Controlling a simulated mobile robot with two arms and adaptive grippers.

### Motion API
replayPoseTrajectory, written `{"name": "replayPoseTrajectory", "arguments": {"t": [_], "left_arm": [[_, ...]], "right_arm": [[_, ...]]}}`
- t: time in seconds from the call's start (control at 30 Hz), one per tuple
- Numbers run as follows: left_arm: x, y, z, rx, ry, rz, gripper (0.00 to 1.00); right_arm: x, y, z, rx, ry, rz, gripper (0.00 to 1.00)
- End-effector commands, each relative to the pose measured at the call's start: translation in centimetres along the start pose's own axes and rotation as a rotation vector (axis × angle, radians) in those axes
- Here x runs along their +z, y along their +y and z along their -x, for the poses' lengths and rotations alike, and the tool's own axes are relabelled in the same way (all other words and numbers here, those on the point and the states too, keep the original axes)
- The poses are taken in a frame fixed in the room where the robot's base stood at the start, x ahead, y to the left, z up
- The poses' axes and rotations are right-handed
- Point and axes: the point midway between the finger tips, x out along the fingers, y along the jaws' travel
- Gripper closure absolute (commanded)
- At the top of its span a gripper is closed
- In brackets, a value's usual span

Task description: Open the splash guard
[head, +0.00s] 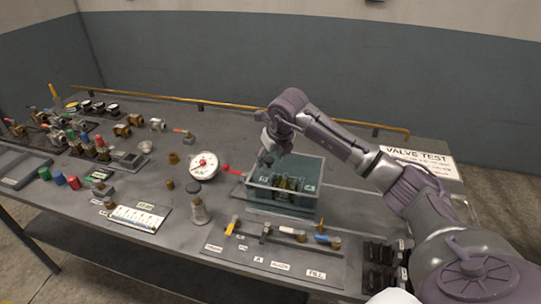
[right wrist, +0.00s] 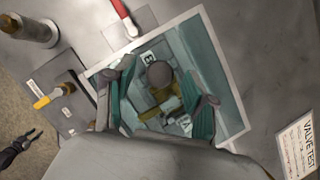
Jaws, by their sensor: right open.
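The splash guard (head: 312,200) is a clear, teal-tinted box with a pale rim, standing on the bench over brass fittings with small labels. It appears down over them. In the right wrist view its pale edge (right wrist: 238,101) frames the fittings, and a round dark knob (right wrist: 160,74) shows between my fingers. My right gripper (head: 266,158) is above the guard's far left part, pointing down. Its fingers (right wrist: 165,92) are open and apart, with nothing held; contact with the guard cannot be told. A dark gripper, apparently my left (right wrist: 25,143), shows small at the wrist view's left edge.
A red lever handle (head: 228,168) and a white-faced gauge (head: 203,166) stand left of the guard. A row of lever valves (head: 288,231) lies in front of it. A "VALVE TEST" sign (head: 418,160) lies at right. More valves and fittings fill the bench's left side.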

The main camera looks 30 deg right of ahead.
Motion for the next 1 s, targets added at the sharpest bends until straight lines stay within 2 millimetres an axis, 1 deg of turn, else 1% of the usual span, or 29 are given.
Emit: {"name": "replayPoseTrajectory", "arguments": {"t": [0.2,0.27,0.3,0.53,0.83,1.0], "left_arm": [[-0.10,-0.03,-0.01,0.000,0.002,0.000,0.61],[-0.12,-0.03,-0.01,0.000,0.002,0.000,0.61],[-0.13,-0.04,-0.01,0.000,0.002,0.000,0.61],[-0.22,-0.05,-0.01,-0.001,0.003,0.000,0.61],[-0.25,-0.06,-0.05,-0.001,0.004,0.000,0.61],[-0.34,-0.20,-0.50,-0.002,0.006,-0.001,0.61]], "right_arm": [[0.00,0.01,-0.03,0.000,0.000,0.001,0.44],[0.00,0.01,-0.02,0.000,0.000,0.001,0.54],[0.00,0.01,-0.02,0.000,0.000,0.000,0.61],[0.01,0.01,0.01,0.000,0.000,0.000,0.99],[-0.02,-0.05,0.03,0.000,0.000,0.000,1.00],[-0.56,-0.69,0.13,-0.003,-0.001,0.000,1.00]]}}
